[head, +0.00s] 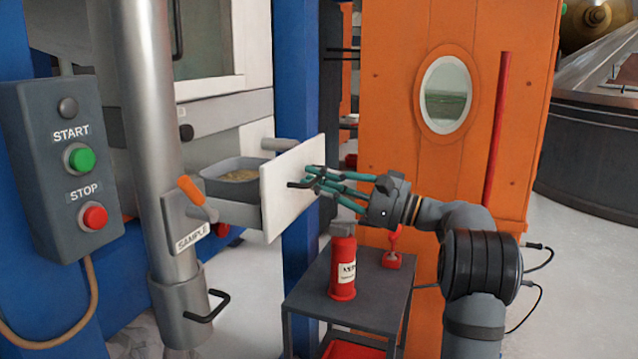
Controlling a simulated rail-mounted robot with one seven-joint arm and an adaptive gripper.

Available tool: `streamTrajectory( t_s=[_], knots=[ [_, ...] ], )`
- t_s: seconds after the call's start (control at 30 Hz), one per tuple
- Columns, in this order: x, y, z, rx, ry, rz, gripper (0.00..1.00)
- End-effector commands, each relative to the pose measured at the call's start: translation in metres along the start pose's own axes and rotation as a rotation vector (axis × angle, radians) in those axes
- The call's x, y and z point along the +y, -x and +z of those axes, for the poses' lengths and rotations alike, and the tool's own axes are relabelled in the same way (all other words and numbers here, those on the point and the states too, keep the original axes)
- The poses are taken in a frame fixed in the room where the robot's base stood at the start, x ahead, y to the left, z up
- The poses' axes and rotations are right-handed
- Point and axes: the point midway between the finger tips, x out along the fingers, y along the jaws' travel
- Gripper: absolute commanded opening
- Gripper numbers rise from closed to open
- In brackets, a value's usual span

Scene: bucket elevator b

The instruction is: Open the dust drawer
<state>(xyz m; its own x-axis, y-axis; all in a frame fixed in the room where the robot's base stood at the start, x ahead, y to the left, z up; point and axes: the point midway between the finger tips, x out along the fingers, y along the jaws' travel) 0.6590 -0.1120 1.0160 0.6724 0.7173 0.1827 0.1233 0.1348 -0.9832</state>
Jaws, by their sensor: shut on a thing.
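The dust drawer has a flat white front panel (282,200) and stands out from the machine on the left. Behind the panel a grey bin (212,188) with tan dust (240,175) in it shows. My gripper (314,178), with teal fingers, reaches in from the right and is shut on the dark drawer handle (298,185) on the front panel. The fingers partly cover the handle, so the exact hold is hard to see.
A grey side table (375,297) with a red canister (343,265) stands below my gripper. A steel pipe (150,130) with an orange lever (190,190) is left of the drawer. A START/STOP box (60,215) is far left. An orange housing (400,60) stands behind my arm.

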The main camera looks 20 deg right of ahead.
Motion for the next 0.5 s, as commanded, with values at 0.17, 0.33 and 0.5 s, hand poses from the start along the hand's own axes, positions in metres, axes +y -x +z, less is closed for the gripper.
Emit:
streamTrajectory(
  t_s=[0.17, 0.33, 0.5],
  knots=[
    [-0.0013, 0.0007, -0.0008, 0.002, 0.000, -0.002, 0.00],
    [-0.0015, 0.0005, -0.0008, 0.002, 0.001, -0.003, 0.21],
    [-0.0011, 0.0003, -0.0006, 0.002, 0.001, -0.002, 0.31]
  ],
)
